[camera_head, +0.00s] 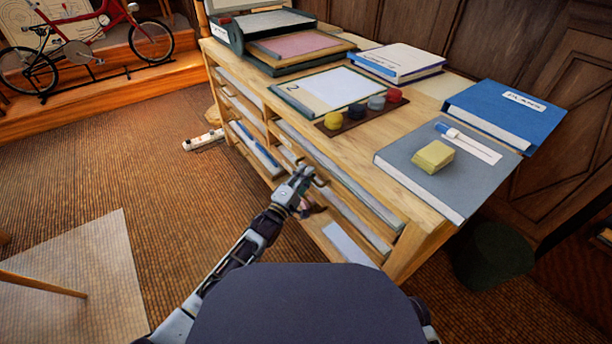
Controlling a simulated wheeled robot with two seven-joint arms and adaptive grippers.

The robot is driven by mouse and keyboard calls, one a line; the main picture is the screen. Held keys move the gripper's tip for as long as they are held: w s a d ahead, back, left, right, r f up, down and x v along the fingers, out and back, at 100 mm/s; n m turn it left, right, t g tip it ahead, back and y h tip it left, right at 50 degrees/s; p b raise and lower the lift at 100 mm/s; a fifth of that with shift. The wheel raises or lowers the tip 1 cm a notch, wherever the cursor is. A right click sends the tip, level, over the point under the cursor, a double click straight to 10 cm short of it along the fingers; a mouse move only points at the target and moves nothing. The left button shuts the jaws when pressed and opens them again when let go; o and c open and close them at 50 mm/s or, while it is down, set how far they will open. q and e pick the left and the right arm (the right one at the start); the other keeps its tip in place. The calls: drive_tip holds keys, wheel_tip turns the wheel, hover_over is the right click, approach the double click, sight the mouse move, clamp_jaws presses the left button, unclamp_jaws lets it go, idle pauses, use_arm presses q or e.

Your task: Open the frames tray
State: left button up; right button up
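A wooden cabinet (418,243) holds flat trays in two columns of slots along its front. An upper tray (338,172) in the right column and a pale lower tray (350,243) show near my arm. I cannot read any tray label, so I cannot tell which is the frames tray. No tray clearly stands out from the front. My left gripper (314,196) is at the right column's front, near the divider between the columns, and hides part of the slots there. Its fingers are small and dark, and contact with a tray is unclear. My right gripper is not in view.
The cabinet top carries a grey binder (400,168) with a yellow sponge (433,157), a blue binder (505,115), paint pots (376,103) and a drawing board (333,88). A white power strip (203,140) lies on the floor. Open carpet lies left of the cabinet.

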use_arm(q)
drive_tip(key=shift+w+d, duration=0.2)
drive_tip(key=shift+w, duration=0.1)
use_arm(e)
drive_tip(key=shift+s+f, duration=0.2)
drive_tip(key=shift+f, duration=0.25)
use_arm(q)
drive_tip(key=shift+r, duration=0.1)
drive_tip(key=shift+c, duration=0.3)
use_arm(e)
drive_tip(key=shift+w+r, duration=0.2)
use_arm(q)
clamp_jaws()
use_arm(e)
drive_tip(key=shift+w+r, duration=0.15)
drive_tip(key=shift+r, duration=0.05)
use_arm(q)
drive_tip(key=shift+s+a, duration=0.1)
drive_tip(key=shift+a, duration=0.05)
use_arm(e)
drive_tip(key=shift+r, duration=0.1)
